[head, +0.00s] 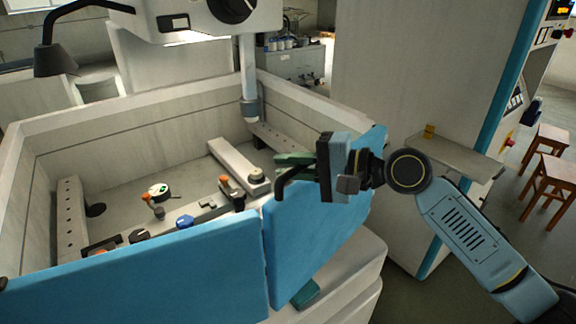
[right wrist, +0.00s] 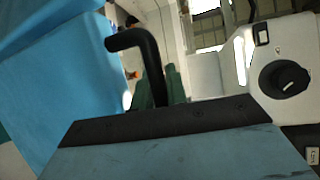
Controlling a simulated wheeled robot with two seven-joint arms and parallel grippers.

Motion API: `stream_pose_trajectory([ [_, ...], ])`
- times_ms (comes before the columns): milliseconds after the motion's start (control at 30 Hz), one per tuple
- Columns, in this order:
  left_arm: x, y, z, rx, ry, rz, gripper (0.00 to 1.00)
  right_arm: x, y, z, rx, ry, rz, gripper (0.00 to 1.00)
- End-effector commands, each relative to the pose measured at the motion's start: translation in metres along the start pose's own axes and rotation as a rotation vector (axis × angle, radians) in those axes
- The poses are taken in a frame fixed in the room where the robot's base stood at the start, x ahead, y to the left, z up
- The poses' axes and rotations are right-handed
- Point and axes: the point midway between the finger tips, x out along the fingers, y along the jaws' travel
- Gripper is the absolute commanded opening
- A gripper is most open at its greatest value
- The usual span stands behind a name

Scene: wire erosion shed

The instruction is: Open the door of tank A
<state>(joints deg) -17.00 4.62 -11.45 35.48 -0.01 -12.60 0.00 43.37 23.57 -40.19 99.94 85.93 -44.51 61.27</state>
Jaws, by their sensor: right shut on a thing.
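The tank (head: 120,115) is a pale open-topped box with blue panels at its front. The left blue panel (head: 140,275) and the right blue panel (head: 315,235) meet at an angle, with a narrow gap between them. My right gripper (head: 296,168) is over the upper edge of the right panel, its green fingers shut on a black bent handle (head: 284,182). In the right wrist view the handle (right wrist: 150,62) rises between the green fingers (right wrist: 160,90), beside a blue panel (right wrist: 50,85). Which panel is tank A's door is not marked. My left gripper is out of view.
Inside the tank are a clamp rail (head: 238,165) and several knobs and fixtures. A machine head (head: 215,20) with a vertical column (head: 250,85) hangs over it. A grey cabinet (head: 420,70) stands to the right, with wooden stools (head: 550,180) beyond.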

Motion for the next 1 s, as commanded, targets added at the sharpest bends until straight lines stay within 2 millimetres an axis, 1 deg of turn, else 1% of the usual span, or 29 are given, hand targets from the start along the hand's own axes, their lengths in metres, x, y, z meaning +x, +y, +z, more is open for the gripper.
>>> stream_pose_trajectory([
  [33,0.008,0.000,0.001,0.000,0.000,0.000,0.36,-0.011,0.008,0.001,-0.005,-0.023,0.006,0.00],
  [200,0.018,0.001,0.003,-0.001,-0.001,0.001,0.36,-0.043,0.014,0.013,-0.021,-0.123,0.017,0.00],
  [300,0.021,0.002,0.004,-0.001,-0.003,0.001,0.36,-0.057,0.015,0.018,-0.030,-0.165,0.019,0.00],
  [400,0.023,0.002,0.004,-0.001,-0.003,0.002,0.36,-0.065,0.015,0.021,-0.036,-0.188,0.019,0.00],
  [733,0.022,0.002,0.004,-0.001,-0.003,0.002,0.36,-0.066,0.014,0.022,-0.038,-0.194,0.019,0.00],
  [767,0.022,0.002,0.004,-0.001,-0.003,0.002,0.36,-0.066,0.014,0.022,-0.038,-0.194,0.018,0.18],
  [800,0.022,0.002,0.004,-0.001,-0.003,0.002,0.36,-0.066,0.014,0.022,-0.038,-0.194,0.018,0.23],
  [1000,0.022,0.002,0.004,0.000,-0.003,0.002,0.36,-0.066,0.014,0.022,-0.038,-0.195,0.018,0.23],
])
